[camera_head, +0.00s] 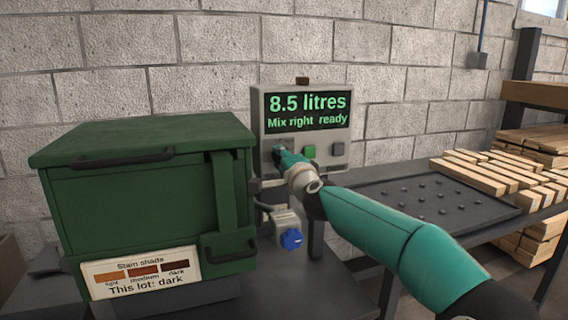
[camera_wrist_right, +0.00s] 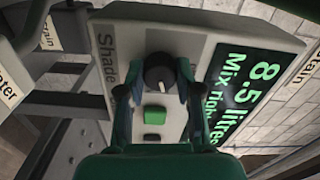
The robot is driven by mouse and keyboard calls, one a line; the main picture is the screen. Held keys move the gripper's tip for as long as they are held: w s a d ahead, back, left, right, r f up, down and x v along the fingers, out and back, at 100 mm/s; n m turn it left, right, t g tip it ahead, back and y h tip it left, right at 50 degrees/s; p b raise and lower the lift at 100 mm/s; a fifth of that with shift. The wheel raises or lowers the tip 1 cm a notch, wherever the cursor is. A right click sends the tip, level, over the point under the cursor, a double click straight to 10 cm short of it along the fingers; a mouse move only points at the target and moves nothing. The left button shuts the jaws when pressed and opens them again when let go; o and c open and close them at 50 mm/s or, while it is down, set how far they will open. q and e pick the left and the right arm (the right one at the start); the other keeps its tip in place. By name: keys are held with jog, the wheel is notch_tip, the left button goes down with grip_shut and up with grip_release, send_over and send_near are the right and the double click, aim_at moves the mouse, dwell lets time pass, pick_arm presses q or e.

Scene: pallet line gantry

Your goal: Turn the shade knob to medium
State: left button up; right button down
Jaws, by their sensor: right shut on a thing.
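The dark round shade knob (camera_wrist_right: 159,70) is on the front of a grey control panel (camera_wrist_right: 120,15), beside the word "Shade", in the right wrist view. My right gripper (camera_wrist_right: 158,84) is shut on it, with one finger at each side. The knob's setting cannot be read. In the head view my right gripper (camera_head: 281,153) is at the panel's left side and hides the knob. The panel's screen (camera_head: 308,112) reads "8.5 litres" and "Mix right ready". The stain shade card (camera_head: 140,290) reads "This lot: dark". My left gripper is not in view.
A green button (camera_head: 309,151) and a grey button (camera_head: 337,148) sit right of the gripper. A blue knob (camera_head: 291,239) on a grey fitting is below. A large green cabinet (camera_head: 130,205) stands close on the left. A dark studded tray (camera_head: 400,193) and wooden slats (camera_head: 495,174) lie right.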

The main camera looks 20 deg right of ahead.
jog(key=shift+d+f+m, duration=0.2)
jog(key=shift+f+m, duration=0.05)
jog(key=shift+m, duration=0.55)
jog(key=shift+f, duration=0.1)
jog(key=c, duration=0.8)
grip_release()
jog(key=shift+d, duration=0.1)
jog(key=shift+o, duration=0.2)
jog(key=shift+r, duration=0.2)
jog(key=s, duration=1.2)
